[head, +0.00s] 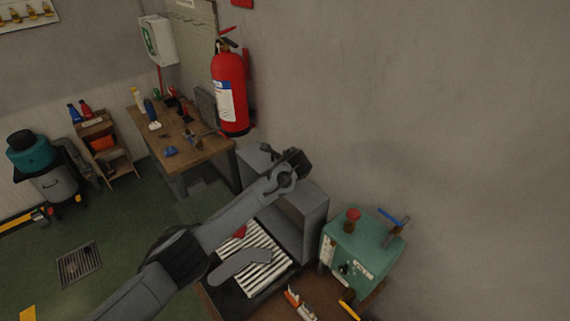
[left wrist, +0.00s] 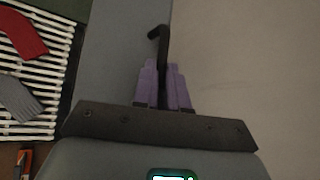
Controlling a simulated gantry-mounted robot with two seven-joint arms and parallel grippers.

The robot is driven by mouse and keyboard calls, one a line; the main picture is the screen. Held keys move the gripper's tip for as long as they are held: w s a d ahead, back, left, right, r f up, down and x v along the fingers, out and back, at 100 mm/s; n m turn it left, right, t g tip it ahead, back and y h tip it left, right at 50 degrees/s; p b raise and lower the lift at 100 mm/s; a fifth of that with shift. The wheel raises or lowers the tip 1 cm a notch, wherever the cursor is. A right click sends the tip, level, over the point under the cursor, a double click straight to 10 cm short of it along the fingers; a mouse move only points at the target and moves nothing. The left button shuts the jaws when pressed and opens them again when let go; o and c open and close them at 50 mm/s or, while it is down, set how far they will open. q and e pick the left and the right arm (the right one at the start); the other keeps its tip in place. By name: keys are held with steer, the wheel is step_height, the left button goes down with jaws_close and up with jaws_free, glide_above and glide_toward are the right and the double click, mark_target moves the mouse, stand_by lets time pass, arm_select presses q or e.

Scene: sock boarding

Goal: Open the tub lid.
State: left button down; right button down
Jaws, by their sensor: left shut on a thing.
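The grey box-shaped tub (head: 312,215) stands against the wall behind a slatted rack; its grey surface also shows in the left wrist view (left wrist: 112,60). My left gripper (head: 298,158) is at the tub's upper edge, near the wall. In the left wrist view, its purple fingers (left wrist: 164,68) are shut on a dark bent handle (left wrist: 160,38), whose hooked end sticks out beyond the fingertips. The lid's edges are largely hidden by my arm, and I cannot tell how far it is raised. My right gripper is not in view.
The white slatted rack (head: 265,272) holds a grey sock (head: 240,265) and a red sock (left wrist: 20,35). A green control box (head: 362,250) with a red button stands to the right. A fire extinguisher (head: 230,92) hangs on the wall behind.

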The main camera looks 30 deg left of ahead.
arm_select(q)
steer(key=shift+s+a+f, duration=0.1)
steer(key=shift+a+f, duration=0.05)
steer(key=c, duration=1.2)
jaws_free()
steer(key=shift+o, duration=0.2)
steer(key=shift+s+d+r, duration=0.3)
steer(key=shift+d+r, duration=0.1)
steer(key=shift+r, duration=0.05)
steer(key=b+v, duration=0.1)
steer(key=v, duration=0.8)
steer(key=shift+s+r, duration=0.15)
steer(key=shift+s, duration=0.1)
steer(key=shift+d, duration=0.15)
